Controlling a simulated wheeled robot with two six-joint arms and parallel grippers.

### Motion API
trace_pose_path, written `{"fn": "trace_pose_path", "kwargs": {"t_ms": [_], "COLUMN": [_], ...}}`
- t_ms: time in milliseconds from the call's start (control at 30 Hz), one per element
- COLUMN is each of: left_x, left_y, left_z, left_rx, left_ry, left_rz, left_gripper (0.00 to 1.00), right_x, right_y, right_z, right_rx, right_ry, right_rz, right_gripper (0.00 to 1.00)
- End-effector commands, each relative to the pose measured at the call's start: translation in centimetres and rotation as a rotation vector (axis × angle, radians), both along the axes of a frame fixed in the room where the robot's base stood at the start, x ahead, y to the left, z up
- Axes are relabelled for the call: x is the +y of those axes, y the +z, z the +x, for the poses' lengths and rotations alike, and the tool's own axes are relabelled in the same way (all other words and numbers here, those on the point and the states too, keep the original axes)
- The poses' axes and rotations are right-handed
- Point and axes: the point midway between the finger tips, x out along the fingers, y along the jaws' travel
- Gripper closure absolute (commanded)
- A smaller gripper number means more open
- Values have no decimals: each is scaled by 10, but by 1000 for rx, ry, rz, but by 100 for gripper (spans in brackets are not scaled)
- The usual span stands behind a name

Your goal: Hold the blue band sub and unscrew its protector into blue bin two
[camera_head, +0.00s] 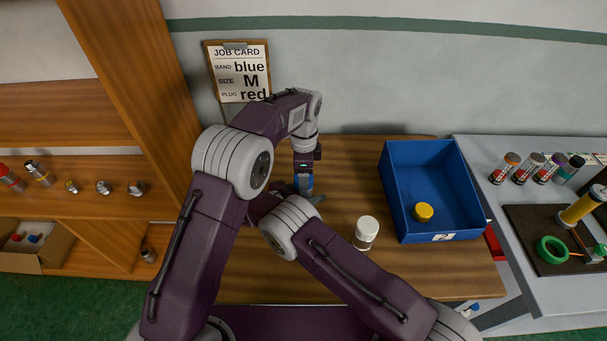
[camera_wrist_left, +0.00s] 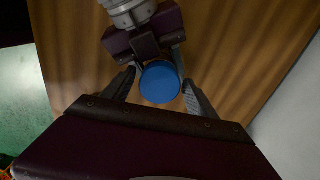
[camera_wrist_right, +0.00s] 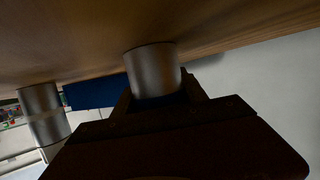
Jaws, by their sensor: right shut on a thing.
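The blue band sub (camera_head: 303,184) stands upright above the wooden table, with my arms partly hiding it. Its round blue top (camera_wrist_left: 160,82), probably the protector, shows in the left wrist view. In the right wrist view its silver body (camera_wrist_right: 153,68) sits between the fingers of my right gripper (camera_wrist_right: 157,87), shut on it from the side. My left gripper (camera_wrist_left: 162,90) points down from above, its open fingers on either side of the blue top, with narrow gaps. Blue bin two (camera_head: 415,152), labelled 2, stands to the right with a yellow cap (camera_head: 423,212) inside.
A white-topped cylinder (camera_head: 366,231) stands between my right arm and the bin. A job card (camera_head: 240,72) reads blue, M, red. Several banded tubes and a black mat (camera_head: 525,225) are on the right bench. Shelves (camera_head: 90,205) with small parts are at left.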

Motion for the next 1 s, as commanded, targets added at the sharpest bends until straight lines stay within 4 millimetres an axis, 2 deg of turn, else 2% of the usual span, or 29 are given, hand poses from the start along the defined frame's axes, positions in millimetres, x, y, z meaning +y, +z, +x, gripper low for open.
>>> {"fn": "trace_pose_path", "kwargs": {"t_ms": [33, 200, 233, 367, 467, 600, 733, 833, 1000], "left_x": [0, 0, 0, 0, 0, -1, -1, -1, -1], "left_y": [0, 0, 1, 1, 1, 1, 1, 2, 2], "left_z": [0, 0, 0, 0, 0, 0, 0, 0, 1], "left_rx": [0, 0, 0, 0, 0, 1, 1, 1, 1], "left_ry": [0, 0, 0, 85, 321, 728, 1019, 1143, 1192], "left_rz": [0, 0, 0, 0, 0, 0, 1, 1, 0], "left_gripper": [47, 94, 99, 99, 99, 99, 99, 99, 99], "right_x": [0, 0, 0, 0, 0, 0, 0, 0, 0], "right_y": [1, 1, 1, 1, 1, 1, 1, 1, 1], "right_z": [0, 0, 0, 0, 0, 0, 0, 0, 0], "right_rx": [-2, -2, -2, -3, -3, -1, -2, -2, -2], "right_ry": [1, 0, 0, -1, -1, 0, 1, 1, 1], "right_rz": [-1, -1, -1, -1, -1, 0, -1, -1, -1], "right_gripper": [100, 100, 100, 100, 100, 100, 100, 100, 100]}}
